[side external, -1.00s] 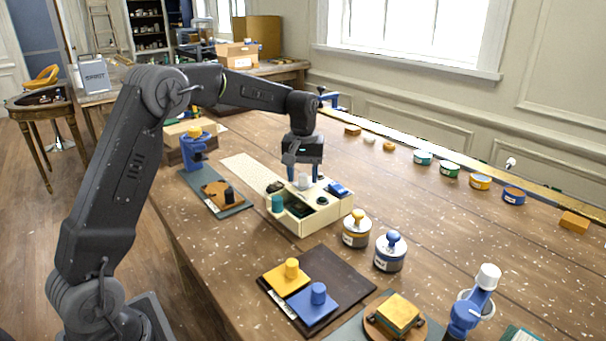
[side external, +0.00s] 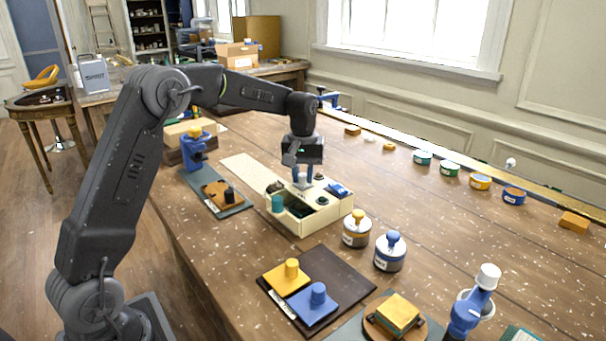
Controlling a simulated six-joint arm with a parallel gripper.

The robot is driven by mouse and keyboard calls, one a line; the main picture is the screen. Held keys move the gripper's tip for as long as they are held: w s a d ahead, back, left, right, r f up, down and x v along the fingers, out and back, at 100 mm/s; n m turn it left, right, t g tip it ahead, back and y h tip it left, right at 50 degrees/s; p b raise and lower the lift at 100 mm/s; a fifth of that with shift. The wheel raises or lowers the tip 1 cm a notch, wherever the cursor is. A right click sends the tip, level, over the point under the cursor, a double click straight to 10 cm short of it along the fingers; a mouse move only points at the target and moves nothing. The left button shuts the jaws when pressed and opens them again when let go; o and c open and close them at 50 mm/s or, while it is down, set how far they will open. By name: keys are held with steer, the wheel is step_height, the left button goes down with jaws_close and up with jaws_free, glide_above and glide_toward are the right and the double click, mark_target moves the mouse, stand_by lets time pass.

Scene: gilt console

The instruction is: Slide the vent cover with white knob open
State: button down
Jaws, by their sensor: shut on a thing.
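A cream box (side external: 318,222) stands on the wooden table with knobs and small parts on its top. My gripper (side external: 302,183) points straight down over the far left part of the box top. Its blue fingers are shut on the white knob (side external: 301,182), which shows only in part between them. The vent cover under the knob is too small and too covered to make out, so I cannot tell how far open it is. A dark opening (side external: 300,209) shows in the box top in front of the gripper.
A teal cylinder (side external: 278,203) and a blue part (side external: 337,189) sit close beside the gripper on the box. Yellow-knobbed (side external: 357,229) and blue-knobbed (side external: 390,252) jars stand right of it. A dark board (side external: 345,276) lies in front.

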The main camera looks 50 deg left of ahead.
mark_target(315, 194)
steer(key=shift+d, duration=0.1)
steer(key=shift+d, duration=2.2)
